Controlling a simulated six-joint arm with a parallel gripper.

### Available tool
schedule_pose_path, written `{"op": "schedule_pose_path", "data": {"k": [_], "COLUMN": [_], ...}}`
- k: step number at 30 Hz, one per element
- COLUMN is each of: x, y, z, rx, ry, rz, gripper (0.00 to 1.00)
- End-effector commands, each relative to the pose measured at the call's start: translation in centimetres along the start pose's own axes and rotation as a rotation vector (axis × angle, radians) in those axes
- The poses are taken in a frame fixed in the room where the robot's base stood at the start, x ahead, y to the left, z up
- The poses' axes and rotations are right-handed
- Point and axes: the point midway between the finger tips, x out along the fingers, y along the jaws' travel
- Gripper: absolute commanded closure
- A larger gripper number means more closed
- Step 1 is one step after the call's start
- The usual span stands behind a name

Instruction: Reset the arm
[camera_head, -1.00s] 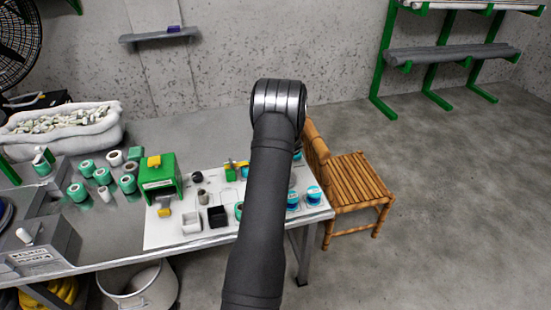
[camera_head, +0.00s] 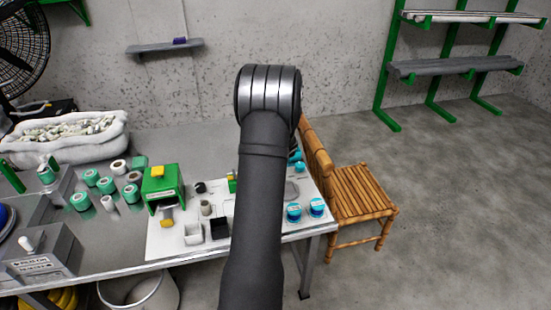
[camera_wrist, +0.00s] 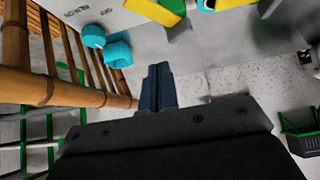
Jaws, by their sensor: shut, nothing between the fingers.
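My gripper (camera_wrist: 157,88) is shut and empty in the wrist view, its fingers together above the scene. Blue spools (camera_head: 294,212) stand on the right part of the white board (camera_head: 165,245).
A wooden chair (camera_head: 362,188) stands right of the table, and its frame (camera_wrist: 70,92) is close at left in the wrist view. A green device (camera_head: 162,183), a black box (camera_head: 219,230) and several green spools (camera_head: 80,200) are on the table. The right floor is clear.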

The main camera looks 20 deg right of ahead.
Motion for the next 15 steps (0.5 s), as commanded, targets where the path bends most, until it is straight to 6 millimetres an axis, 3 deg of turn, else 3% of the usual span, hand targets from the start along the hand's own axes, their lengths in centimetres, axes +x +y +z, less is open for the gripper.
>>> {"op": "schedule_pose_path", "data": {"k": [10, 15], "x": [0.2, 1.4], "y": [0.1, 0.8], "z": [0.0, 0.4], "rx": [0.000, 0.002], "ry": [0.000, -0.001], "rz": [0.000, 0.000], "gripper": [1.00, 1.00]}}
